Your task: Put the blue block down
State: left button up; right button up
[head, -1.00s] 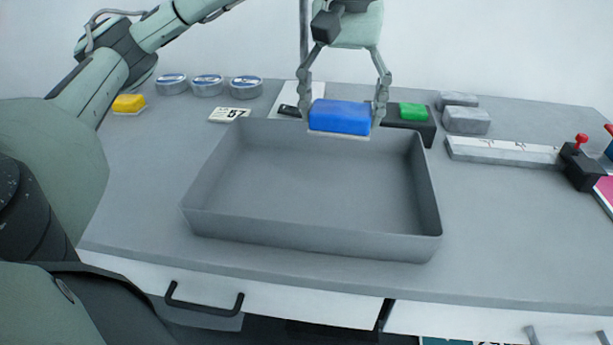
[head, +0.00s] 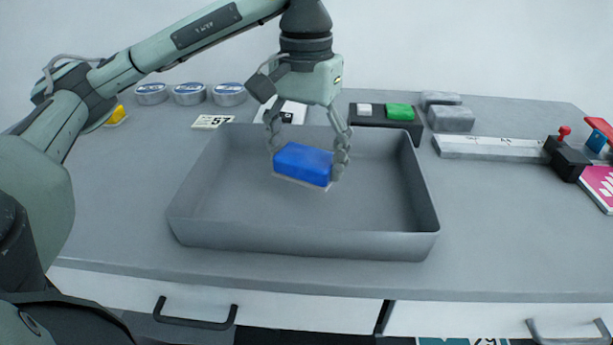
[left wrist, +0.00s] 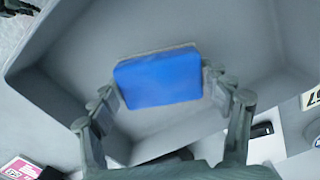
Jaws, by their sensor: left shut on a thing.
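The blue block (head: 303,164) has a pale underside edge and is between the fingers of my left gripper (head: 306,160). My left gripper is shut on it, with one finger at each end. The block is over the inside of the large grey tray (head: 305,244), slightly tilted in the head view. I cannot tell for sure whether it touches the tray floor. In the left wrist view the blue block (left wrist: 158,79) sits between both fingertips (left wrist: 163,88), with the tray floor behind it. My right gripper is not in view.
Behind the tray are a black holder (head: 386,121) with a green block (head: 399,111) and a white piece, and grey blocks (head: 451,119). Three round tins (head: 189,94), a "57" card (head: 212,122) and a yellow block (head: 117,115) are at the left. The tray floor around the block looks clear.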

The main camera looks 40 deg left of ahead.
aim_at(307, 194)
pick_arm(q)
jog(key=shift+w+a+f, duration=0.15)
jog(key=shift+w+f, duration=0.05)
jog(key=shift+w, duration=0.05)
notch_tip(307, 194, down, 3)
jog(key=shift+f, duration=0.55)
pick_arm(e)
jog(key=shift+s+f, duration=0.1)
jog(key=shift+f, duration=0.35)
pick_arm(q)
jog(key=shift+f, duration=0.1)
